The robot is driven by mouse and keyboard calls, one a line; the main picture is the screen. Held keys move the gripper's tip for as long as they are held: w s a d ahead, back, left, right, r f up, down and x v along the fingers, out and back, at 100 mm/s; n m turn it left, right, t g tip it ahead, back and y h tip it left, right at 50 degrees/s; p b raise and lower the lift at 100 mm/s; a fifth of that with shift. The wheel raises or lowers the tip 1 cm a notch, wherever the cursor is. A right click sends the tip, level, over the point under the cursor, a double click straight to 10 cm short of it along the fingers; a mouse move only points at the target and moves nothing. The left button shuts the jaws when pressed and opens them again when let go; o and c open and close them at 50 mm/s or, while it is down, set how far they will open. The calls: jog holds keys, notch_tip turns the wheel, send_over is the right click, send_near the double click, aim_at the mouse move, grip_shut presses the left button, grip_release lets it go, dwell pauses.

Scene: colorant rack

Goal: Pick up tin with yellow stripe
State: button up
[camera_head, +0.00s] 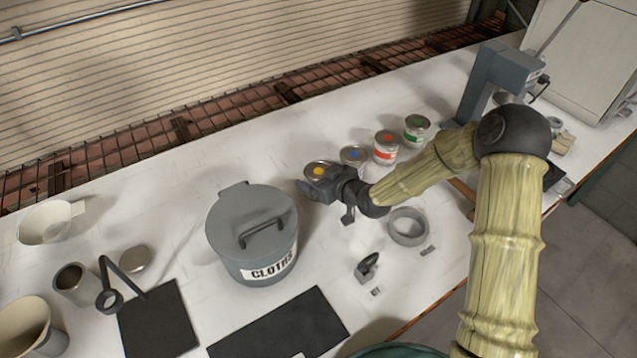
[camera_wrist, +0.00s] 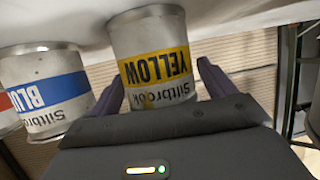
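The tin with the yellow stripe (camera_head: 318,169) stands at the left end of a row of tins on the white bench. Its yellow label reads YELLOW upside down in the wrist view (camera_wrist: 155,68). My gripper (camera_head: 322,188) is low at the near side of this tin and hides part of it in the head view. In the wrist view my gripper (camera_wrist: 160,75) is open, with one purple finger on each side of the yellow tin. A small gap shows at the right finger; contact at the left finger cannot be told.
The blue tin (camera_head: 353,155) stands close beside the yellow one, also in the wrist view (camera_wrist: 45,95). Red (camera_head: 386,146) and green (camera_head: 416,130) tins follow to the right. A grey CLOTHS bin (camera_head: 250,230) stands left of my gripper, a grey ring (camera_head: 407,227) right of it.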

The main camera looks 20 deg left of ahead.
jog(key=c, duration=0.9)
jog(key=shift+r, duration=0.25)
